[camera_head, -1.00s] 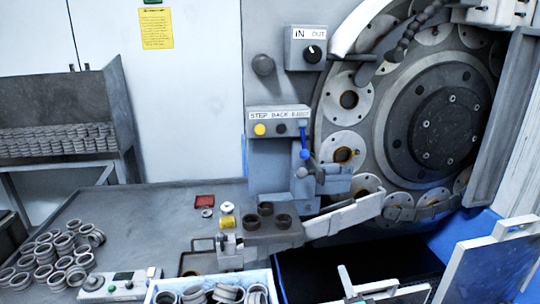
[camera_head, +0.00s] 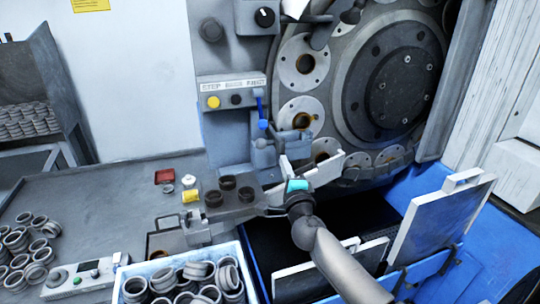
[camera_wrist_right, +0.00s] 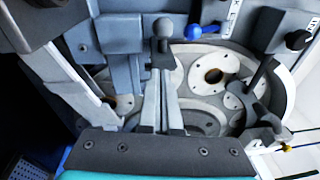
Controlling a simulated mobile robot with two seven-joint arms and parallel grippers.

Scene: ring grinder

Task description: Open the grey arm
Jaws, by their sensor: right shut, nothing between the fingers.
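The grey arm (camera_head: 322,171) is a long pale bar that slants across the lower left of the round grinder face in the head view. In the right wrist view a long pale bar (camera_wrist_right: 62,72) slants down the left side. My right gripper (camera_head: 284,163), with a teal band, is in front of the bar's left part and hides some of it. Its fingers (camera_wrist_right: 163,80) are shut and empty. A grey ball knob (camera_wrist_right: 163,28) lies just beyond the fingertips; I cannot tell if they touch. My left gripper is not in view.
A blue-tipped lever (camera_head: 263,124) hangs below the button panel (camera_head: 232,88). A block with dark rings (camera_head: 230,203) stands on the bench left of my gripper. A white crate of rings (camera_head: 130,272) is at the front. A blue bin (camera_head: 250,262) with upright panels lies at right.

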